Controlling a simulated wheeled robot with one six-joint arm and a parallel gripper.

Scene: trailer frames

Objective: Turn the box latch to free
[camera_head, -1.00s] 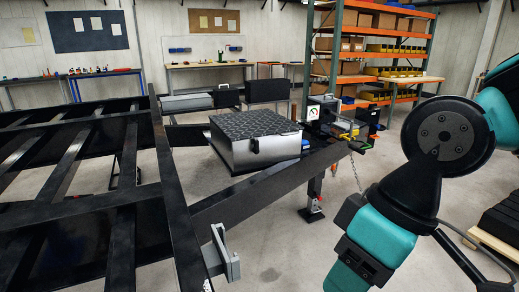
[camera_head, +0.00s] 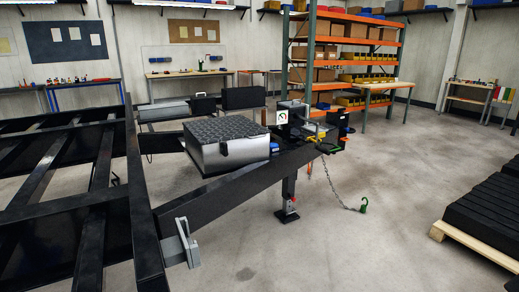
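The box (camera_head: 238,154) is a silver metal case with a black tread-plate lid, lying shut on the black drawbar of the trailer frame near the picture's middle. A small dark latch (camera_head: 223,148) shows on its front face; it is too small to tell which way it is turned. My gripper and arm are not in view.
The black trailer frame (camera_head: 173,215) fills the left side, with a grey bracket (camera_head: 187,243) on its side. A jack leg (camera_head: 288,197) and a chain with a green hook (camera_head: 363,206) are by the coupling. A pallet of black blocks (camera_head: 488,222) stands at right. The floor between is clear.

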